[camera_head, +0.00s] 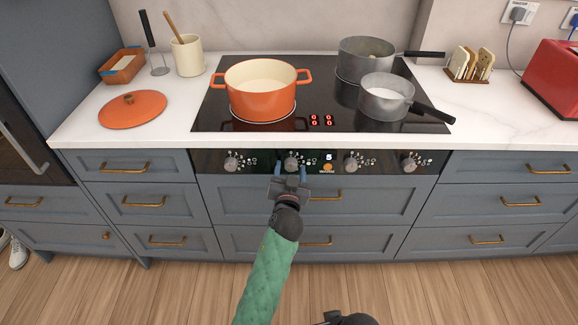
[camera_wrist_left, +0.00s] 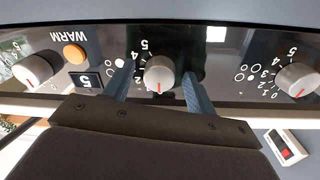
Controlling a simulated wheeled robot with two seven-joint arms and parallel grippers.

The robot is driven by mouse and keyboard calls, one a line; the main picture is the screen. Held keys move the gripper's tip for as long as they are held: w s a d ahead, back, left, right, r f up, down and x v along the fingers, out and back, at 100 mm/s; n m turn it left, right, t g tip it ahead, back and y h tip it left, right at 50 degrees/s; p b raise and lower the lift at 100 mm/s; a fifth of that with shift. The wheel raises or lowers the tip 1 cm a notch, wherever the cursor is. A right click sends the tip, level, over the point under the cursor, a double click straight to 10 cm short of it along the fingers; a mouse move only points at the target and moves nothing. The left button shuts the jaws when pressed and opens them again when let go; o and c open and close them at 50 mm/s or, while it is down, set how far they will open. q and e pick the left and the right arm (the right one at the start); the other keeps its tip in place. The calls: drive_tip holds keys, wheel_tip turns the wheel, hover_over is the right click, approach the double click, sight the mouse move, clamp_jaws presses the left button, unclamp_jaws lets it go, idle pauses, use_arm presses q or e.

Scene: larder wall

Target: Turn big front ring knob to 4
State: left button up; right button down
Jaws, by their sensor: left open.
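A row of round grey knobs is set in the black control panel (camera_head: 258,162) under the hob. My left gripper (camera_head: 291,172) is at the second knob from the left (camera_head: 291,160) in the head view. In the left wrist view, which is upside down, its open fingers (camera_wrist_left: 158,72) stand on either side of this knob (camera_wrist_left: 158,71), with gaps visible. The knob's red mark points down in that picture, away from the 4 and 5. The knob's ring symbol is partly hidden by a finger. A dark part of my right gripper (camera_head: 346,319) shows at the bottom edge.
An orange pot (camera_head: 261,103) stands front left on the hob (camera_head: 215,118), whose red digits show zeros. Two grey pans (camera_head: 366,58) stand at right. A display showing 5 (camera_wrist_left: 86,83) and the orange WARM button (camera_wrist_left: 74,53) neighbour the knob. Neighbouring knobs (camera_wrist_left: 297,79) flank it.

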drive_tip(key=shift+s, duration=0.1)
use_arm(q)
drive_tip(key=shift+c, duration=1)
drive_tip(key=c, duration=0.8)
use_arm(e)
drive_tip(key=shift+s, duration=0.2)
drive_tip(key=shift+r, duration=0.1)
